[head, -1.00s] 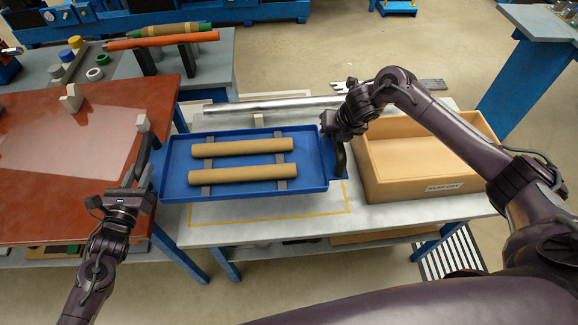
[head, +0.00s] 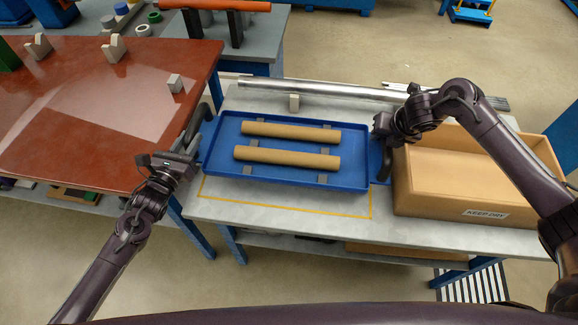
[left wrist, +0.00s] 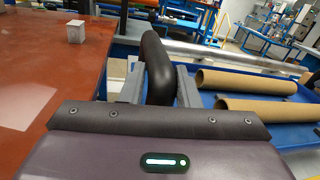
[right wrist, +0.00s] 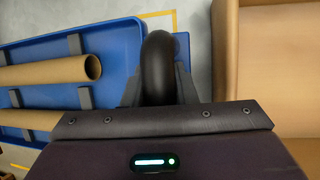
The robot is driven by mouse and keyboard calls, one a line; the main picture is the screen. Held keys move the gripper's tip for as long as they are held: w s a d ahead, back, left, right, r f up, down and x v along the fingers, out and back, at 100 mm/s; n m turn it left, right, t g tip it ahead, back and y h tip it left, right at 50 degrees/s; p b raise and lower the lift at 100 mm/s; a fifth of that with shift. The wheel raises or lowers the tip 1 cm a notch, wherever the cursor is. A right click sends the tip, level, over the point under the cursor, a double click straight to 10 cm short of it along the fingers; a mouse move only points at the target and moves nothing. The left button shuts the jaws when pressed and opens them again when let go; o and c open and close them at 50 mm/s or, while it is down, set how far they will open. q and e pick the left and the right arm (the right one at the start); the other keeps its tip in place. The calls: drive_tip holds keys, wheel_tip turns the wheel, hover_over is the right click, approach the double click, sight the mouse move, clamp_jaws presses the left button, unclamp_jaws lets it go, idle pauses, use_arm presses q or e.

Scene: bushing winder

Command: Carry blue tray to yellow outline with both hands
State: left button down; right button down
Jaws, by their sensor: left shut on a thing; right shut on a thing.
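The blue tray (head: 225,162) holds two brown cardboard tubes (head: 290,131) lying on grey rests. It is over the grey table, and its near edge lies behind the front line of the yellow outline (head: 290,206). My left gripper (head: 198,130) is shut on the black handle (left wrist: 156,68) at the tray's left end. My right gripper (head: 383,150) is shut on the black handle (right wrist: 157,68) at its right end. The tray looks level. I cannot tell whether its underside touches the table. The outline's back part is hidden by the tray in the head view.
A tan box (head: 440,197) marked "KEEP DRY" stands close right of the tray. A red-brown table (head: 60,130) adjoins on the left. Bare table (head: 290,222) shows in front.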

sight(196, 159)
drive_tip(key=shift+w+d, duration=0.1)
